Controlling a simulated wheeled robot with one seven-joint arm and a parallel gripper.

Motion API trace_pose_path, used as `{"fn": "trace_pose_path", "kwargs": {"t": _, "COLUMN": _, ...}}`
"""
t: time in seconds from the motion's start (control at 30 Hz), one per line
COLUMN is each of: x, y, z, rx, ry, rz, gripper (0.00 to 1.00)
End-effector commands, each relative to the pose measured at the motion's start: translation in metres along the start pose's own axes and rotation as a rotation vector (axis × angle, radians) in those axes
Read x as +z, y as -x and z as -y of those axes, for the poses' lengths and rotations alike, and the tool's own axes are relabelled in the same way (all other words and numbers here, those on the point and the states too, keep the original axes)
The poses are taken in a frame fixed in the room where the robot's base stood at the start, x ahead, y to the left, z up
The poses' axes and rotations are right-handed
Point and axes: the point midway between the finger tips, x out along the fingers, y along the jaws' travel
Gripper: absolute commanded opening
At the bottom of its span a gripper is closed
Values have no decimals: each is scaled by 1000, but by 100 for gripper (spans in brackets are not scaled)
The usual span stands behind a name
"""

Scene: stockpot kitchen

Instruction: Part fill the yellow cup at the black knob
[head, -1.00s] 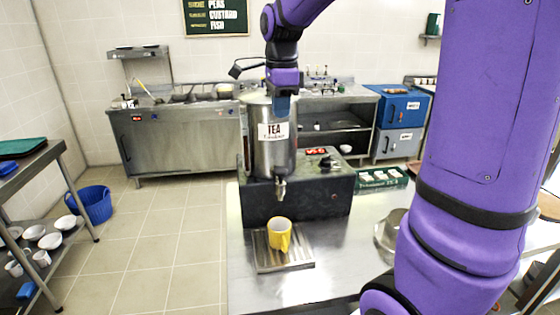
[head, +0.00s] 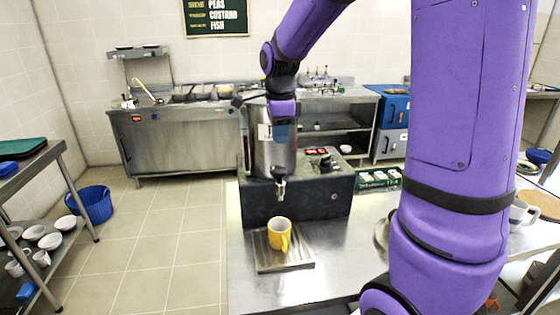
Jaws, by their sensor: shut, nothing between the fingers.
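The yellow cup (head: 279,234) stands upright on the ribbed drip tray (head: 286,262), below the metal tap (head: 280,187) of the tea urn (head: 262,158). I cannot see how much is in the cup. A black knob (head: 326,163) shows on the right part of the urn's dark base (head: 310,198), beside red markings. My gripper (head: 280,138) points down in front of the urn, above the tap, and covers part of the TEA label. It is shut and empty. Whether it touches the urn or tap, I cannot tell.
The steel counter (head: 345,262) is clear to the right of the drip tray. A green crate (head: 378,181) stands behind it on the right. A rack with white cups and bowls (head: 50,240) is at the left, near a blue bucket (head: 92,204).

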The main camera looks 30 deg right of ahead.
Motion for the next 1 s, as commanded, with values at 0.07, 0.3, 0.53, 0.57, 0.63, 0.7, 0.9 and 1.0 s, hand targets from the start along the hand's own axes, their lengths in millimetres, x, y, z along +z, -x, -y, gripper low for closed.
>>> {"fn": "trace_pose_path", "kwargs": {"t": 0.07, "x": 0, "y": -17, "z": 0, "rx": 4, "ry": 0, "rz": -1, "gripper": 0}}
{"fn": "trace_pose_path", "kwargs": {"t": 0.3, "x": 0, "y": -55, "z": -1, "rx": 3, "ry": 1, "rz": -1, "gripper": 0}}
{"fn": "trace_pose_path", "kwargs": {"t": 0.53, "x": 0, "y": -72, "z": 0, "rx": 0, "ry": 0, "rz": 0, "gripper": 0}}
{"fn": "trace_pose_path", "kwargs": {"t": 0.57, "x": 0, "y": -73, "z": 0, "rx": 0, "ry": 0, "rz": 0, "gripper": 0}}
{"fn": "trace_pose_path", "kwargs": {"t": 0.63, "x": 0, "y": -75, "z": 0, "rx": 0, "ry": 0, "rz": 0, "gripper": 0}}
{"fn": "trace_pose_path", "kwargs": {"t": 0.7, "x": 0, "y": -75, "z": 0, "rx": -1, "ry": 0, "rz": 0, "gripper": 0}}
{"fn": "trace_pose_path", "kwargs": {"t": 0.9, "x": 0, "y": -75, "z": 0, "rx": 0, "ry": 1, "rz": 0, "gripper": 0}}
{"fn": "trace_pose_path", "kwargs": {"t": 1.0, "x": 0, "y": -80, "z": -1, "rx": 2, "ry": 1, "rz": -1, "gripper": 0}}
